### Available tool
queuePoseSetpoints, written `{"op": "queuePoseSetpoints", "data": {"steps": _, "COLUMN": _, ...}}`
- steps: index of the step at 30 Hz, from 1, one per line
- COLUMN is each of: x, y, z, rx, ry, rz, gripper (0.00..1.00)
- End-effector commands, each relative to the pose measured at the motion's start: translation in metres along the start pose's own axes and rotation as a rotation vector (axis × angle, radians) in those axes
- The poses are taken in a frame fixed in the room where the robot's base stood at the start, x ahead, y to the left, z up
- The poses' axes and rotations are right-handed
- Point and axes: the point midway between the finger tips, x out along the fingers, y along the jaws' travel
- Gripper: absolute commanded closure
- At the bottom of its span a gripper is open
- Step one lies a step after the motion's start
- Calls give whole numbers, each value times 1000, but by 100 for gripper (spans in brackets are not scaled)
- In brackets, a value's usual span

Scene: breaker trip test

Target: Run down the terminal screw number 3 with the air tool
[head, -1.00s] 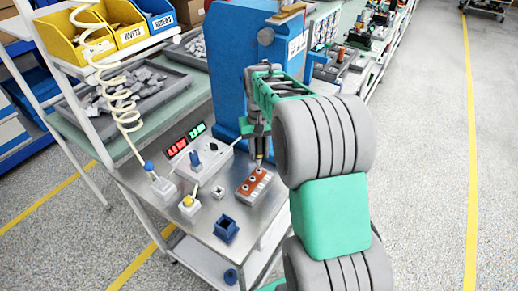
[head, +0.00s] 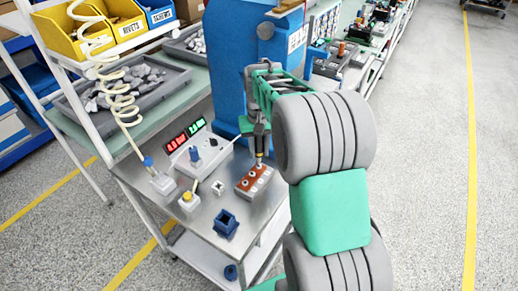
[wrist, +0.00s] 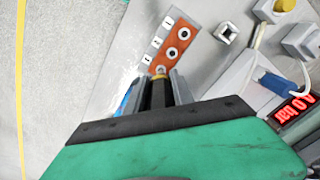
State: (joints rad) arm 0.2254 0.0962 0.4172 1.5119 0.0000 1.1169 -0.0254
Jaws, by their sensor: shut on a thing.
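The terminal block (head: 250,185) is orange-brown on a grey base and sits on the metal bench top. In the wrist view the block (wrist: 182,38) shows dark-centred round screws in a row and a white strip with numbers. My gripper (head: 258,132) is shut on the air tool (head: 260,145), which points down over the block's far end. In the wrist view the tool's brass-coloured tip (wrist: 158,73) is at the screw position nearest my gripper, by the label that looks like 3. The tip covers part of that screw, and I cannot tell whether they touch.
A grey box with a knob (head: 198,152) and red and green displays stands left of the block. A yellow button box (head: 189,201), a small white socket piece (head: 218,187) and a blue holder (head: 226,224) stand nearby. A blue panel (head: 232,60) rises behind.

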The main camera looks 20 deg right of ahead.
Motion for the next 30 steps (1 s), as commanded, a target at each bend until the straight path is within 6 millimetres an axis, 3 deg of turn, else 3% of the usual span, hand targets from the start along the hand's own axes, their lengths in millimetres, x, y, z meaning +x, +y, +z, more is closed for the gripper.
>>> {"op": "queuePoseSetpoints", "data": {"steps": 30, "x": 6, "y": 0, "z": 0, "rx": 0, "ry": 1, "rz": 0, "gripper": 100}}
